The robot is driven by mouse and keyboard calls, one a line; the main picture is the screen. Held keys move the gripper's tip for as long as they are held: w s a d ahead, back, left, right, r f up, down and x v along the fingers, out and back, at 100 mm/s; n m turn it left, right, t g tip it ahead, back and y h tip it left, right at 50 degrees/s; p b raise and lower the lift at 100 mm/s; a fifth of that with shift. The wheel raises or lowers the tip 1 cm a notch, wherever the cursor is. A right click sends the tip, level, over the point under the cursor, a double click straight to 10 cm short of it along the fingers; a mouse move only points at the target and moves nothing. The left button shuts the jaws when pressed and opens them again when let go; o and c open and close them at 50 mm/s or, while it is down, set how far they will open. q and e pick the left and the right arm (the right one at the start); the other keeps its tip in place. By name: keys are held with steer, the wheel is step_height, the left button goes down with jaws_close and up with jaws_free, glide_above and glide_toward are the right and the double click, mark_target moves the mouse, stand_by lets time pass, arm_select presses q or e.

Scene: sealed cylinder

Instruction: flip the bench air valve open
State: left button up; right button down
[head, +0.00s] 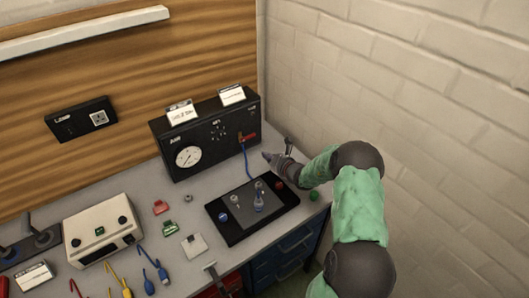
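A black box (208,142) with a white dial gauge (188,157) stands at the back of the bench. A small red valve handle (249,137) sits at the right of its front face, and a blue hose (246,160) runs down from beside it. My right gripper (275,155) is just right of the box and a little below the red handle, apart from it. It is small and dark here, and I cannot tell whether its fingers are open or shut. My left gripper is not in view.
A black tray (233,235) with small glass and metal parts lies in front of the box. A cream instrument (103,229) and several coloured tools are at left. A brick wall (420,80) stands close on the right.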

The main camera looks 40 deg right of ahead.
mark_target(248, 137)
steer(key=b+x, duration=0.1)
steer(key=x, duration=0.7)
steer(key=shift+w+f, duration=0.1)
steer(key=shift+f, duration=0.05)
step_height(248, 137, up, 3)
steer(key=shift+w+d+f, duration=0.1)
steer(key=shift+w+f, duration=0.05)
steer(key=shift+w, duration=0.05)
steer(key=shift+r, duration=0.7)
